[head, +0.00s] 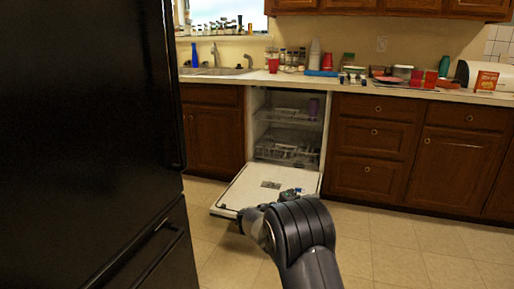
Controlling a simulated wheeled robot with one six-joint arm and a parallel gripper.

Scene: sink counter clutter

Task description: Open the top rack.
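The dishwasher (246,130) stands under the counter with its door (252,190) folded down, its inner face up. The top rack (285,116) is a pale wire rack inside the upper part of the cavity; it appears pushed in. The lower rack (286,150) is also inside. My dark arm (305,232) reaches up from the bottom, in front of the door and well short of the top rack. The fingertips cannot be made out.
A black refrigerator (85,120) fills the left side. Wooden cabinets flank the dishwasher. The counter (345,90) above is cluttered with cups, jars and boxes. The tiled floor (400,245) at right is clear.

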